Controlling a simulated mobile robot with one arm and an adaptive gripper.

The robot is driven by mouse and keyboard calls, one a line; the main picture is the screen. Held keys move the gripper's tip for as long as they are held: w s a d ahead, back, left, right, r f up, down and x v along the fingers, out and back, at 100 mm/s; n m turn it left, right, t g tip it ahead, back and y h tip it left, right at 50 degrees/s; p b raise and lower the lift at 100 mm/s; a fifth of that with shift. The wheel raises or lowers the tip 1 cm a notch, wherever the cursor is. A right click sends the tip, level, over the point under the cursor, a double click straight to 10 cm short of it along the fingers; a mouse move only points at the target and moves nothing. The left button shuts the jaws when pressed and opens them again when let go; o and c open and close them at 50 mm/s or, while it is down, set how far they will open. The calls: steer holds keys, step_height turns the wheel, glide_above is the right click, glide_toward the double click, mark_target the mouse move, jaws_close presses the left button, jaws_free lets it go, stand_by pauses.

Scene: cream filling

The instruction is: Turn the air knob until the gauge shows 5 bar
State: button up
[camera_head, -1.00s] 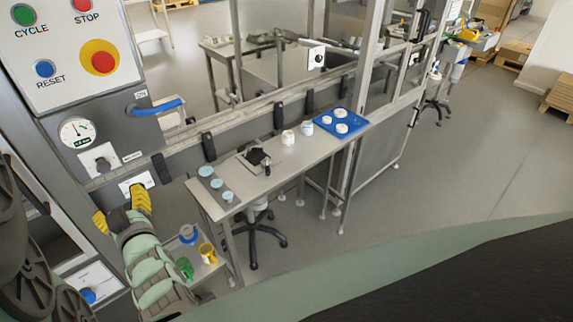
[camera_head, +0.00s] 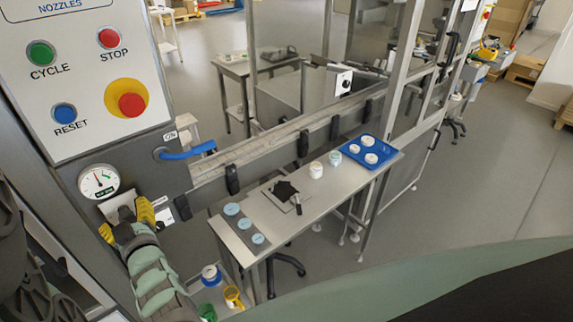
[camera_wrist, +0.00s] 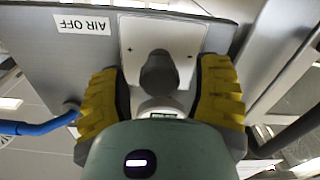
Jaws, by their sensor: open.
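The round white pressure gauge (camera_head: 99,181) is on the grey machine front at left, with a small digital readout below its dial. Its needle points roughly upward, but the value is too small to read. The dark grey air knob (camera_wrist: 160,72) sits on a pale square plate (camera_wrist: 190,32), which also shows below the gauge in the head view (camera_head: 112,203). My gripper (camera_head: 127,222) is open in front of the plate. Its two yellow fingers (camera_wrist: 160,100) stand on either side of the knob in the wrist view, with visible gaps. I cannot tell the depth between fingertips and plate.
The blue lever (camera_head: 188,151) sticks out right of the gauge. The button panel (camera_head: 85,75) is above. A label reading AIR OFF (camera_wrist: 83,24) is beside the plate. A table (camera_head: 330,196) with a blue tray (camera_head: 384,160) stands at right.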

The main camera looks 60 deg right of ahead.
steer(key=shift+s+a, duration=0.1)
steer(key=shift+c, duration=0.2)
steer(key=shift+f, duration=0.1)
jaws_close()
stand_by(0.4)
steer(key=shift+f+m+b, duration=0.2)
steer(key=shift+m+b, duration=0.4)
steer(key=shift+b, duration=0.1)
steer(key=m+b, duration=0.2)
steer(key=m, duration=0.1)
steer(key=shift+s, duration=0.1)
steer(key=shift+d+r+m+b, duration=0.15)
steer(key=shift+m+b, duration=0.45)
steer(key=shift+m, duration=0.55)
steer(key=shift+d+m+b, duration=0.1)
steer(key=shift+m+b, duration=0.5)
steer(key=shift+m, duration=0.55)
